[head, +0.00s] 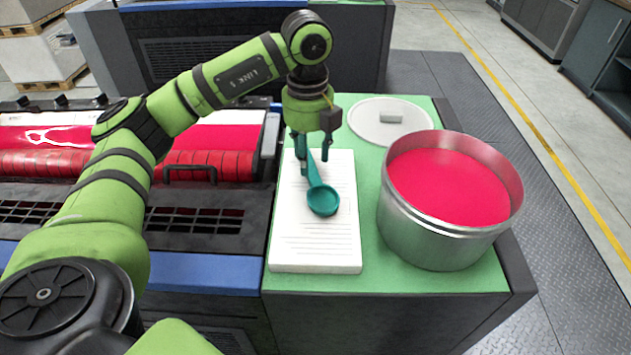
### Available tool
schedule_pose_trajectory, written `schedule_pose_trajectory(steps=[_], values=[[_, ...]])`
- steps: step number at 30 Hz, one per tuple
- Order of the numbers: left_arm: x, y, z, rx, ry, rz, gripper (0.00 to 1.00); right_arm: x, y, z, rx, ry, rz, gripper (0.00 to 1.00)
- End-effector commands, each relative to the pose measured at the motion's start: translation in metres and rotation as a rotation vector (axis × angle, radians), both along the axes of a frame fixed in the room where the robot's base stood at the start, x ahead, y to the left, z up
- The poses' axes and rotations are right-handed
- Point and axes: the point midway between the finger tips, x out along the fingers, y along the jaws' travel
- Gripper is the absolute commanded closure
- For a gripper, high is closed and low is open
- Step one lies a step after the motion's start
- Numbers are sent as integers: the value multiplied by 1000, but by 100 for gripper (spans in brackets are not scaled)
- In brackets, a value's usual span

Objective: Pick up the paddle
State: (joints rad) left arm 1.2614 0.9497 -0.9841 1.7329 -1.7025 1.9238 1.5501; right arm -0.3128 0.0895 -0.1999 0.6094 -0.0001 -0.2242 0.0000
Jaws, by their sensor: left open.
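The paddle (322,200) is a teal, spoon-like tool with a round bowl toward the front and a handle running back. It lies on a white paper pad (315,250) with printed lines. My left gripper (313,165) is open and points down over the handle, its fingers on either side of it. I cannot tell whether the fingers touch the handle. The far end of the handle is partly hidden by the gripper. My right gripper is not in view.
A metal pot (430,242) of red ink stands on the green top (385,282), right of the pad. A round grey lid (368,127) lies behind it. A press with red rollers (215,166) is at the left. Green surface is clear in front of the pot.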

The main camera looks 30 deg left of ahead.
Motion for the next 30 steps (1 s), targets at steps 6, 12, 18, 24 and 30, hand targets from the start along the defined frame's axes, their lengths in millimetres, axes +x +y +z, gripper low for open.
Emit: schedule_pose_trajectory(steps=[6, 12, 18, 24, 30], values=[[1, -2, -27, 1, 6, -2, 53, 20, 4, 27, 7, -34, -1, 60], [2, -2, -48, 0, 1, -2, 53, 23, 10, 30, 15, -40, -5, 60], [2, -2, -50, 0, 0, -2, 53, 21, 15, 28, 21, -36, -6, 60], [2, -2, -50, 0, 0, -2, 100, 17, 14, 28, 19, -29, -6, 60], [2, -2, -49, -1, -1, -2, 100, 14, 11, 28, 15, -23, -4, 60]])
